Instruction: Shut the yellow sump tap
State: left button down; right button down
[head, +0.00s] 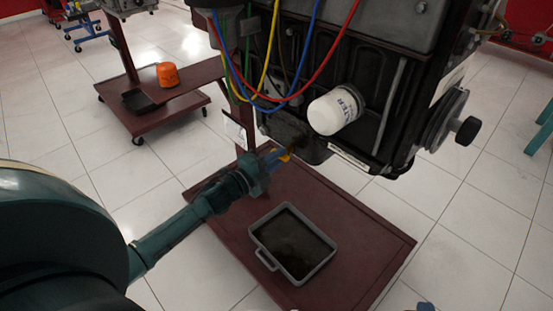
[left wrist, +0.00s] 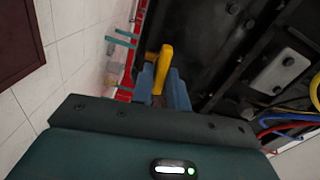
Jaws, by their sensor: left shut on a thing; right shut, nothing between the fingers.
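The yellow sump tap (head: 285,156) sticks out at the lower edge of the engine (head: 330,60), near the sump. My left gripper (head: 275,158) reaches it from the left and is shut on it. In the left wrist view the bent yellow tap (left wrist: 165,60) stands between the blue fingers (left wrist: 160,88); its lower part is hidden by them. I cannot tell the position of the valve inside. Only the blue tip of my right gripper (head: 426,306) shows at the bottom edge of the head view, shut and empty, away from the engine.
A grey drain pan (head: 259,246) with dark contents sits on the dark red stand base (head: 370,232) below. A white filter (head: 333,109) and coloured hoses (head: 268,50) hang close above my left gripper. Another stand (head: 150,112) with an orange filter is behind left.

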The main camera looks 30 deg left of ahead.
pick_arm(q)
jog(key=shift+m, duration=0.6)
jog(key=c, duration=1.5)
grip_release()
jog(key=shift+s, duration=0.1)
jog(key=shift+p+v, duration=0.65)
jog(key=shift+v, duration=5.9)
jog(key=shift+a, duration=0.1)
